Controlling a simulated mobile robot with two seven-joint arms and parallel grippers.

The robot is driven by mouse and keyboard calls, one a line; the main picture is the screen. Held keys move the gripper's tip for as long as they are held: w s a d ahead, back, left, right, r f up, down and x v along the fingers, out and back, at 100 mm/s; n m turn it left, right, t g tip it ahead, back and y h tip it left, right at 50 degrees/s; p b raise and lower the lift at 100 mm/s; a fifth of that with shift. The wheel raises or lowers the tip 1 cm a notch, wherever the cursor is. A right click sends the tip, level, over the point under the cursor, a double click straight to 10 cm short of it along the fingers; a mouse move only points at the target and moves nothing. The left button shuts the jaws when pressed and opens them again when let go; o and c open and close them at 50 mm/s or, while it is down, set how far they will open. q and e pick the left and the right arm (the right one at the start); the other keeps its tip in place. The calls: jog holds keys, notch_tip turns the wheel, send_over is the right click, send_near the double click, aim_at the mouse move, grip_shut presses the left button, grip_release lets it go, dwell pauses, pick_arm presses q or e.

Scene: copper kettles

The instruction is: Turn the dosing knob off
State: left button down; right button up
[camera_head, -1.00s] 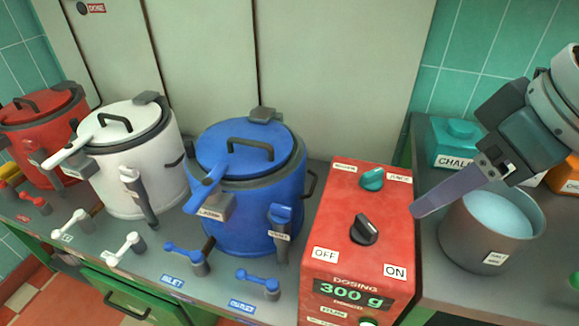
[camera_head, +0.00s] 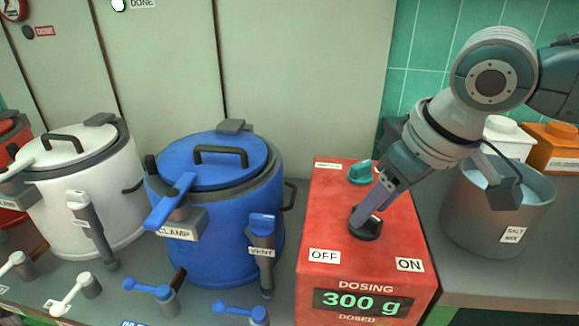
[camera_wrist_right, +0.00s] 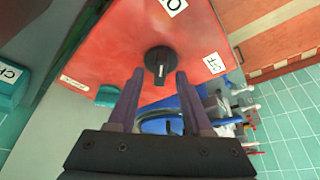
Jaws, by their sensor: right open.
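The black dosing knob (camera_head: 365,228) sits on the sloped face of the red dosing box (camera_head: 325,215), above the OFF label (camera_head: 325,256) and the ON label (camera_head: 410,265). My right gripper (camera_head: 367,210) reaches down to the knob from the upper right and partly covers it. In the right wrist view the gripper (camera_wrist_right: 160,74) is open, its two fingertips on either side of the knob's (camera_wrist_right: 158,60) near end. The display (camera_head: 362,303) reads 300 g. My left gripper is not in view.
A teal knob (camera_head: 362,173) stands close behind the fingers. A blue kettle (camera_head: 215,225) stands left of the box, a white kettle (camera_head: 80,195) further left. A grey pot (camera_head: 480,220) with pale blue contents stands right, under my arm.

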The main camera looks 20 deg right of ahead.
jog(key=shift+w+f, duration=0.2)
jog(key=shift+f, duration=0.2)
jog(key=shift+c, duration=0.3)
grip_shut()
